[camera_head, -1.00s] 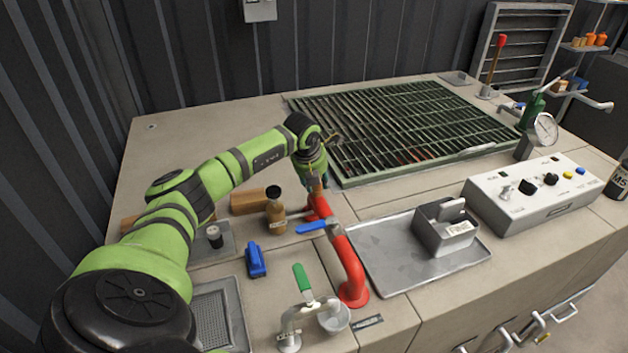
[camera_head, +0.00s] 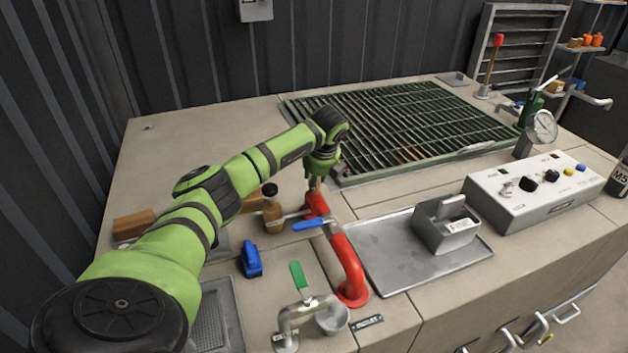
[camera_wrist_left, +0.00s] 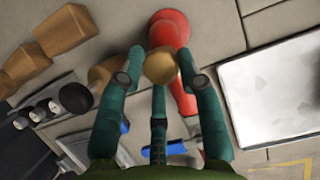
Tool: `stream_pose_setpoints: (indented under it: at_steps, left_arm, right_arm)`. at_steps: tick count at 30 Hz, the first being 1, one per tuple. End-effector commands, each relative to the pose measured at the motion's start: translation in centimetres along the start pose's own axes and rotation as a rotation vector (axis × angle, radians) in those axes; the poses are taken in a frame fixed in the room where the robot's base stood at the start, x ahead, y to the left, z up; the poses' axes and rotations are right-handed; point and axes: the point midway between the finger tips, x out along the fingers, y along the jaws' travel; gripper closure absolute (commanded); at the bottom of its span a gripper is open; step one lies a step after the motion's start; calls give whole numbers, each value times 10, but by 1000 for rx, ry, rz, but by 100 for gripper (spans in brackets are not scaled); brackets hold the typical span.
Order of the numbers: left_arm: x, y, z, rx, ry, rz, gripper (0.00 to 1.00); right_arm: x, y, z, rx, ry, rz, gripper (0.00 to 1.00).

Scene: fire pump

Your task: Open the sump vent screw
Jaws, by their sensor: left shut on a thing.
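A brass-coloured round knob, apparently the sump vent screw (camera_wrist_left: 160,66), sits by the red pipe in the left wrist view. My left gripper (camera_wrist_left: 162,72) has its green fingers around this knob and is shut on it. In the head view my left gripper (camera_head: 314,184) points down at the far end of the red pipe (camera_head: 346,262), and its fingers mostly hide the screw. The red pipe also shows beyond the knob in the left wrist view (camera_wrist_left: 169,28). My right gripper is not in view.
A green-handled tap (camera_head: 297,275) is in front. A metal tray (camera_head: 385,268) with a grey caddy (camera_head: 446,228) lies to the right. A large grating (camera_head: 410,125) lies behind.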

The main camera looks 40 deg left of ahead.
Motion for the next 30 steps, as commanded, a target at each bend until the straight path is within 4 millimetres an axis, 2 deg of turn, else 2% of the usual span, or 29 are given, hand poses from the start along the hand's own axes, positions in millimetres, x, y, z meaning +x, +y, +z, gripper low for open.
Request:
stream_pose_setpoints:
  at_steps: [1, 17, 18, 19, 30]
  left_arm:
    - [-5, -4, 7, -16, -17, -15, 97]
    - [-6, -3, 8, -39, -18, -4, 97]
    - [-6, -3, 8, -39, -18, -4, 56]
    - [-6, -3, 8, -39, -18, -5, 45]
    - [-6, -2, 4, -34, -10, 3, 45]
  right_arm:
    - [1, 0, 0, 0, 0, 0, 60]
    - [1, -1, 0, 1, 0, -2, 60]
    - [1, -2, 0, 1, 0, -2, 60]
    - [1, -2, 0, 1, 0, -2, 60]
    - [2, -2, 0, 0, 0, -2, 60]
